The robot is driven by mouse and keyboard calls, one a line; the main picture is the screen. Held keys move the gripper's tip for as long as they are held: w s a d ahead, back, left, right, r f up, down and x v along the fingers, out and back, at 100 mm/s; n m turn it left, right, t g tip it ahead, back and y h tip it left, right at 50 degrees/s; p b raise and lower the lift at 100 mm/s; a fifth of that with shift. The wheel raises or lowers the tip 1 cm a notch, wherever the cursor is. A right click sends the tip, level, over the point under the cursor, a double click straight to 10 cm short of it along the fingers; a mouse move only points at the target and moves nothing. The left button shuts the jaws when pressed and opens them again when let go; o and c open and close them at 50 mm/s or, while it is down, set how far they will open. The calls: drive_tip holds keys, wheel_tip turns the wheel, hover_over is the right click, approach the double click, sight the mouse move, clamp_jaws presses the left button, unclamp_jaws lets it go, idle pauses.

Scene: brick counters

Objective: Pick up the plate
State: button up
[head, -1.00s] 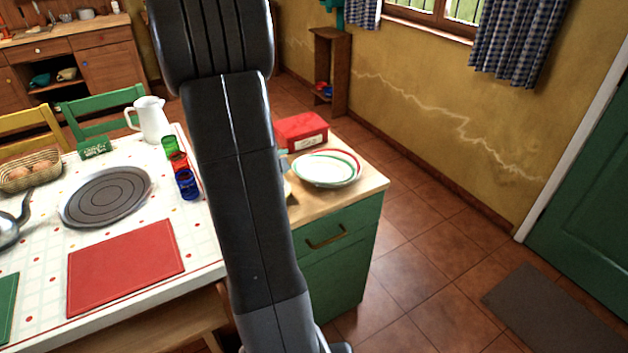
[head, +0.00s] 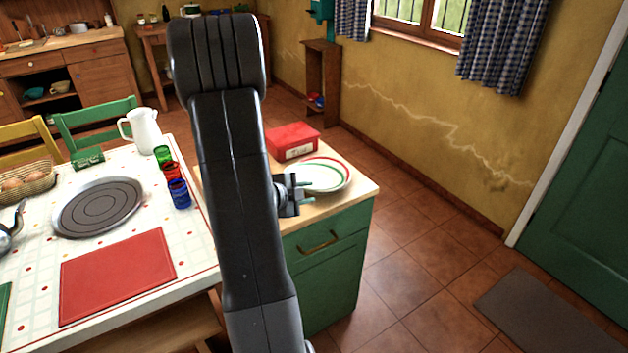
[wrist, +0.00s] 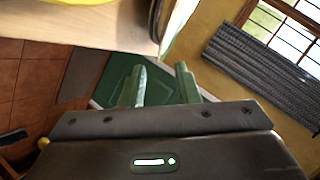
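The plate (head: 325,178) is white with a green and red rim. It lies on the wooden top of the green cabinet in the head view. My gripper (head: 304,187) is at the plate's left front edge, with its fingers pointing toward it. The wrist view shows my gripper (wrist: 161,84) with its two green fingers apart and nothing seen between them. A pale edge of the plate (wrist: 180,27) shows beyond the fingertips there. I cannot tell whether a finger touches the plate. My arm hides part of the cabinet top.
A red box (head: 293,141) stands just behind the plate. The green cabinet (head: 325,265) is right of the dining table (head: 130,305), which holds cups, a white pitcher (head: 141,130) and a red mat (head: 118,275).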

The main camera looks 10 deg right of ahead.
drive_tip(key=x, duration=0.5)
clamp_jaws()
drive_tip(key=shift+r, duration=0.1)
